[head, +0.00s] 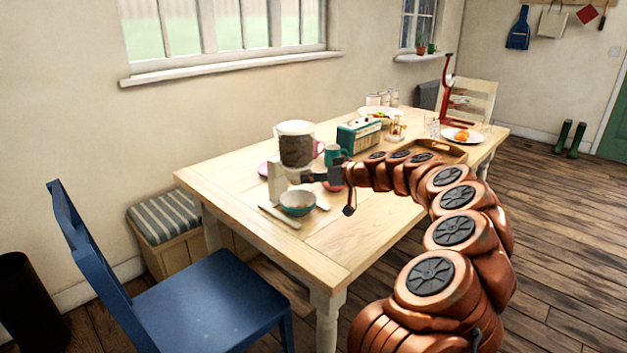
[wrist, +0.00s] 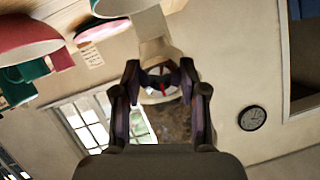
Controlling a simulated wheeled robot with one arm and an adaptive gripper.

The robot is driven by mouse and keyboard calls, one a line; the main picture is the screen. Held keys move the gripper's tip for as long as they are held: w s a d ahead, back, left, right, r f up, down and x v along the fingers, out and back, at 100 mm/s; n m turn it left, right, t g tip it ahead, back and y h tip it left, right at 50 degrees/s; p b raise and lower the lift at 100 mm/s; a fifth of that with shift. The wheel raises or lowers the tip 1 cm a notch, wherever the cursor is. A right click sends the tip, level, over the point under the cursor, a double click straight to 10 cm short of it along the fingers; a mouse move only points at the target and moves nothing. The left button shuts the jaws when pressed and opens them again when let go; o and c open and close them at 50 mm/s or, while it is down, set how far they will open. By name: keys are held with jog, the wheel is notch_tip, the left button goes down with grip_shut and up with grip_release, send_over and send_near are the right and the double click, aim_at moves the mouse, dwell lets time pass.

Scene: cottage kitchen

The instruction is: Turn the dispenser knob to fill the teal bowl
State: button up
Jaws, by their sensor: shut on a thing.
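The dispenser (head: 296,150) stands on the near left part of the table, with a clear hopper of brown contents above a pale stand. My gripper (head: 309,177) reaches in from the right at the height just under the hopper.
A teal mug (head: 334,155) stands close behind my gripper. A blue chair (head: 215,304) stands at the near side. The table's front right is clear.

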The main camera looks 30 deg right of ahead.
jog(key=shift+m+y, duration=0.5)
jog(key=shift+m, duration=0.4)
jog(key=o, duration=1.1)
jog(key=shift+o, duration=0.2)
jog(key=v, duration=1.2)
